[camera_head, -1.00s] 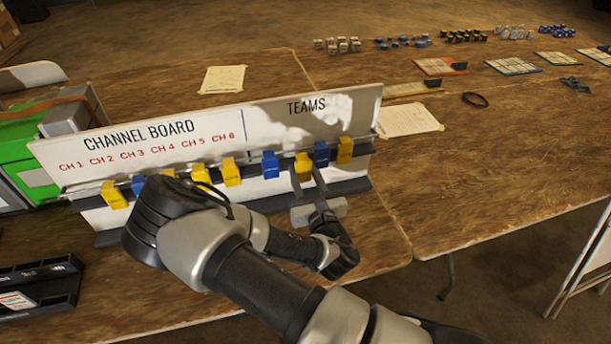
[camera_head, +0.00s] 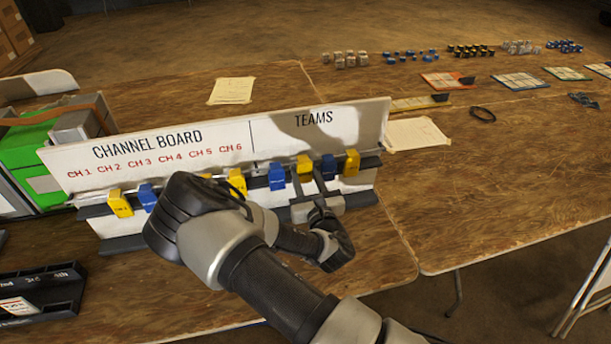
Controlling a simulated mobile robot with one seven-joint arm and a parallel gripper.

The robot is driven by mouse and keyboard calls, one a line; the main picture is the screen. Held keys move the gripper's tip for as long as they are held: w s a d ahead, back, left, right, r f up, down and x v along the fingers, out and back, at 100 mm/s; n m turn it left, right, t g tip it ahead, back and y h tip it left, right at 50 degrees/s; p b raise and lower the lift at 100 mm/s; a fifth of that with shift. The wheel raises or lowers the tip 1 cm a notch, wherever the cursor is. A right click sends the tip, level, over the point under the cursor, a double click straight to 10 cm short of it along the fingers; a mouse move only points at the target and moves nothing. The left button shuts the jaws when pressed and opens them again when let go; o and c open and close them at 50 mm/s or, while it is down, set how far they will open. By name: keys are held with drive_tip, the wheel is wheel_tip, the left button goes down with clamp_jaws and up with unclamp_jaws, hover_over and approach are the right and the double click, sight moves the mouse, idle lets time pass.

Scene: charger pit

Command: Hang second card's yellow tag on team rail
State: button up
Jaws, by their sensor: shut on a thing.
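The white board (camera_head: 225,145) stands on the table, with channel labels at left and a TEAMS section (camera_head: 313,117) at right. Under TEAMS, the dark team rail (camera_head: 369,162) carries a blue tag (camera_head: 277,177), another blue tag (camera_head: 329,167) and a yellow tag (camera_head: 351,162). My gripper (camera_head: 311,182) is in front of this rail, shut on a yellow tag (camera_head: 304,164) between the two blue ones. The held tag is at rail height; I cannot tell whether it touches the rail. My arm hides part of the channel rail.
On the channel side hang yellow tags (camera_head: 120,203) (camera_head: 237,182) and a blue tag (camera_head: 148,197). A green case (camera_head: 35,150) stands at left, a black tray (camera_head: 40,293) at front left. Papers, cards and small pieces lie farther back.

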drive_tip(key=shift+f, duration=0.15)
drive_tip(key=o, duration=1)
drive_tip(key=shift+o, duration=0.2)
